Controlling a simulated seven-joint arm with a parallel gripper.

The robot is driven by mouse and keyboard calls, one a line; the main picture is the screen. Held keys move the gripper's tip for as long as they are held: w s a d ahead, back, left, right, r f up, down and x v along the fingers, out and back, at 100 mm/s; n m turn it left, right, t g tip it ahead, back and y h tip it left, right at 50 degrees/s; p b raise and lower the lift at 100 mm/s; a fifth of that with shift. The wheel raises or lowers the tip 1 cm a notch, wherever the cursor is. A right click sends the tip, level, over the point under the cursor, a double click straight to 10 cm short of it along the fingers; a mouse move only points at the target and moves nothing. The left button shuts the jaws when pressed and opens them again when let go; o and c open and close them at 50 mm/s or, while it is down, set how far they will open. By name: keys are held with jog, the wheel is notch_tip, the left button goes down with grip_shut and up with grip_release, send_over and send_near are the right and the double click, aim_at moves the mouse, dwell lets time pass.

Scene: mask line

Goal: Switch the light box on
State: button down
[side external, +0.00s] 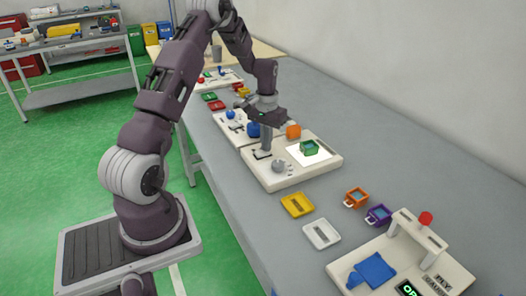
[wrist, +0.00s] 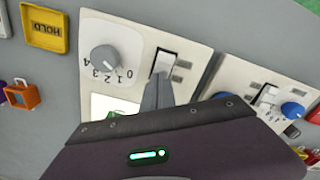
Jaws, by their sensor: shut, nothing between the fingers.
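The light box (side external: 256,172) is a cream box on the bench with a bright white panel (side external: 325,155), also partly seen in the wrist view (wrist: 98,103). A green frame (side external: 309,147) sits on the panel. A grey dial (wrist: 104,58) marked 0 to 4 and a white rocker switch (wrist: 166,62) are on the box face. My gripper (wrist: 158,82) is shut and empty, pointing down, its tips at the lower end of the rocker switch. I cannot tell whether they touch it. My gripper hides part of the panel and green frame in the wrist view.
A second panel with blue knobs (wrist: 292,110) stands beside the light box. Yellow (side external: 297,204) and white (side external: 321,234) plates, orange (side external: 356,197) and purple (side external: 379,215) frames, and a gauge station (side external: 453,274) lie nearer.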

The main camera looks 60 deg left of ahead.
jog(key=shift+r, duration=3.5)
jog(key=s+d+r+m+t, duration=0.1)
jog(key=s+d+r, duration=0.2)
jog(key=d+r, duration=0.45)
jog(key=s+d+r+m+t, duration=0.1)
jog(key=s+d+r+m, duration=0.1)
jog(key=d+r, duration=0.6)
jog(key=s+d+m+t, duration=0.1)
jog(key=s+d, duration=0.5)
jog(key=s, duration=0.2)
jog(key=s+d+r+m+t, duration=0.1)
jog(key=s+d+m+t, duration=0.1)
jog(key=s+d, duration=0.4)
jog(key=s, duration=0.3)
jog(key=shift+s+d+r+t, duration=0.15)
jog(key=shift+d+t, duration=0.15)
jog(key=shift+d, duration=0.05)
jog(key=c, duration=2.1)
grip_release()
